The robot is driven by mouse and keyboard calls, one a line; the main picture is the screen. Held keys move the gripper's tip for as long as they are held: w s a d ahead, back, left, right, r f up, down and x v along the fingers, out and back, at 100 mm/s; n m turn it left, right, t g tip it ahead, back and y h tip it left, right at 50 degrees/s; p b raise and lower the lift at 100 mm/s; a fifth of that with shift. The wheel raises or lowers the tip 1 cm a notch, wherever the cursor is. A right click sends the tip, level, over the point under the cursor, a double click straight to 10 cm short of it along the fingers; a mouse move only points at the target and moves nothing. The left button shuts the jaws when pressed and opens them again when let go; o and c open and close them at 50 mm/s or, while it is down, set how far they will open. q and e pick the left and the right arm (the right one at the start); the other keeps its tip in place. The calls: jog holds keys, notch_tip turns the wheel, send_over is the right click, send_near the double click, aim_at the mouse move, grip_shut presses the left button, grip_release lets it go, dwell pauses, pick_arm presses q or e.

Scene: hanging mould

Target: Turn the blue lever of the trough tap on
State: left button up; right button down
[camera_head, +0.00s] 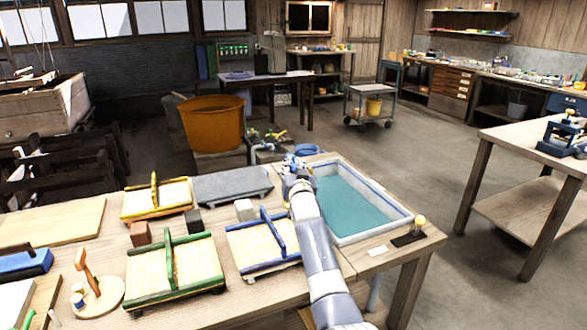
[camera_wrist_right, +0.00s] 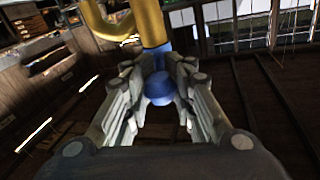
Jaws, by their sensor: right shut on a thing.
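The trough (camera_head: 392,226) is pale with a blue rim and holds teal water. My right arm reaches over the bench to the trough's far left corner, where my right gripper (camera_head: 297,172) is. In the right wrist view, my gripper (camera_wrist_right: 160,98) has its fingers closed around the blue lever (camera_wrist_right: 160,90). The lever sits below a brass-yellow tap body (camera_wrist_right: 147,22) with a curved spout. In the head view the gripper hides most of the tap. My left gripper is not in view.
Framed moulds with green (camera_head: 170,262), yellow (camera_head: 155,196) and blue (camera_head: 262,242) handles stand on the bench left of my arm. A grey slab (camera_head: 232,185) lies behind them. An orange tub (camera_head: 211,124) stands beyond. Open floor lies right of the trough.

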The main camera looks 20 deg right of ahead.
jog(key=shift+r, duration=0.35)
jog(key=c, duration=1.3)
grip_release()
jog(key=shift+w+a, duration=0.1)
jog(key=shift+f, duration=0.2)
jog(key=shift+f, duration=0.1)
jog(key=shift+s+a+f, duration=0.1)
jog(key=shift+s+a, duration=0.05)
jog(key=shift+s, duration=0.45)
jog(key=v, duration=1)
jog(key=shift+s, duration=0.4)
